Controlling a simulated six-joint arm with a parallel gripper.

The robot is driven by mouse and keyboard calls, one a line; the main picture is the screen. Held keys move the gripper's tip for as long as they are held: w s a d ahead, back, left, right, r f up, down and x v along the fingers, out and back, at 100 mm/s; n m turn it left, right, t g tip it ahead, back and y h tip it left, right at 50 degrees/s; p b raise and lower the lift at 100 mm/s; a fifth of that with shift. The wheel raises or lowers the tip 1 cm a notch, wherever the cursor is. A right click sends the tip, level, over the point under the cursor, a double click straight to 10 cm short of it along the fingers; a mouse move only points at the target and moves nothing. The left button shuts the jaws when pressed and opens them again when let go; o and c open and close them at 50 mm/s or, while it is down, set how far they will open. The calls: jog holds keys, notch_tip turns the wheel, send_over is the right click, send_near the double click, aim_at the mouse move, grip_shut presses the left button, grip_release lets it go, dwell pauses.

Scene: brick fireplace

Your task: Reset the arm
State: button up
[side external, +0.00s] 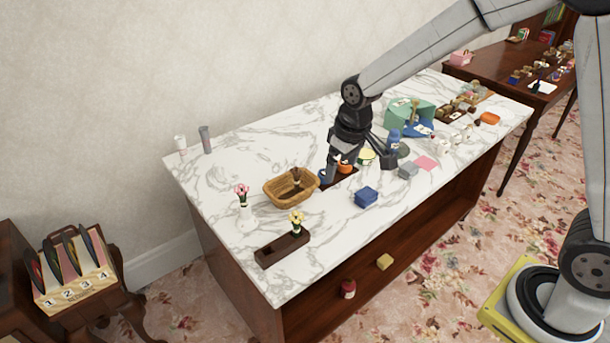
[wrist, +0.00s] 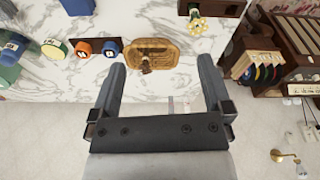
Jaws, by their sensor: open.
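My gripper (side external: 358,168) is over the marble-topped table (side external: 225,165), near a small dark tray with an orange item (side external: 344,168) and a blue item. In the wrist view its two fingers (wrist: 161,64) are spread wide, with nothing held between them. A wicker basket (wrist: 155,52) shows beyond and between the fingertips in that view. In the side view the basket (side external: 291,186) stands to the left of my gripper, with a dark brown object inside. How high the fingertips are above the table is hard to tell.
A blue box (side external: 366,197) sits near the front edge. A dark planter (side external: 282,249) with a yellow flower and a white vase (side external: 245,208) with pink flowers stand left. A green bin (side external: 408,113) and several small items crowd the right. The back-left tabletop is mostly clear.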

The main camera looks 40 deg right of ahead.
jog(key=s+d+f+m, duration=0.1)
jog(key=s+d+f, duration=0.1)
jog(key=s, duration=1.3)
jog(key=shift+d+m+t, duration=0.3)
jog(key=shift+d, duration=0.3)
jog(key=shift+f, duration=0.1)
